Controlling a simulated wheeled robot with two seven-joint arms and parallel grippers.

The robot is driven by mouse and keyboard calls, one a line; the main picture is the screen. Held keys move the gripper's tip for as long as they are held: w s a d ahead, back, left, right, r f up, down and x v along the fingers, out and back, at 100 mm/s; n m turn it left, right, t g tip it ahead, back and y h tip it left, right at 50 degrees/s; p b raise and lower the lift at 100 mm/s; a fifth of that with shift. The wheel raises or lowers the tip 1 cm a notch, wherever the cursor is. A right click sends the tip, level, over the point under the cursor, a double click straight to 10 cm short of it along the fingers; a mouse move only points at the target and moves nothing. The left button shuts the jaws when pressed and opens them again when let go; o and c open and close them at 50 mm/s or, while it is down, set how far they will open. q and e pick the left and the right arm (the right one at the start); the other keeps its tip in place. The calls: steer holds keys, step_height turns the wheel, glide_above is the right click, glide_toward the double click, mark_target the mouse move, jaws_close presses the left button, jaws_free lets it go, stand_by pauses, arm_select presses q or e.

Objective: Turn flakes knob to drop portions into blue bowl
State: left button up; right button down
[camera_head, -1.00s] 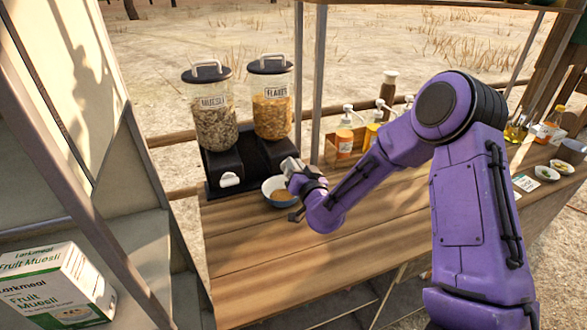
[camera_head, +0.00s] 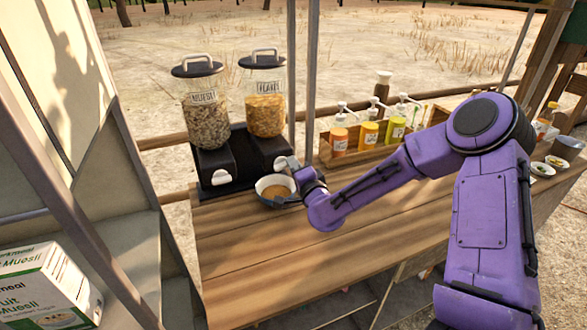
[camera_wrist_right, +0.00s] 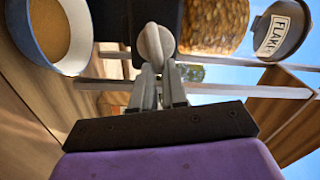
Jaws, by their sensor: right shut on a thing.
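The flakes dispenser (camera_head: 265,112) is a clear jar of golden flakes with a black lid, on a black stand at the back left of the counter. My right gripper (camera_head: 288,164) is at the front of its base. The right wrist view shows that gripper (camera_wrist_right: 158,88) shut on the pale flakes knob (camera_wrist_right: 155,46). The blue bowl (camera_head: 261,194) sits below the dispenser's front, beside the gripper, with brown contents. It also shows at the top left of the wrist view (camera_wrist_right: 88,30). My left gripper is not in view.
The muesli dispenser (camera_head: 206,124) stands left of the flakes, its white knob (camera_head: 222,177) free. A wooden caddy with pump bottles (camera_head: 369,133) stands to the right. A muesli box (camera_head: 42,285) is at the lower left. The counter's front (camera_head: 270,245) is clear.

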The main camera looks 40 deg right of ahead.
steer(key=shift+f+m+b, duration=0.35)
steer(key=shift+m, duration=0.85)
steer(key=c, duration=1.2)
jaws_free()
steer(key=shift+o, duration=0.2)
steer(key=shift+s, duration=0.15)
steer(key=b+v, duration=0.1)
steer(key=v, duration=0.9)
steer(key=shift+s+b, duration=0.2)
steer(key=shift+b, duration=0.15)
steer(key=shift+d, duration=0.1)
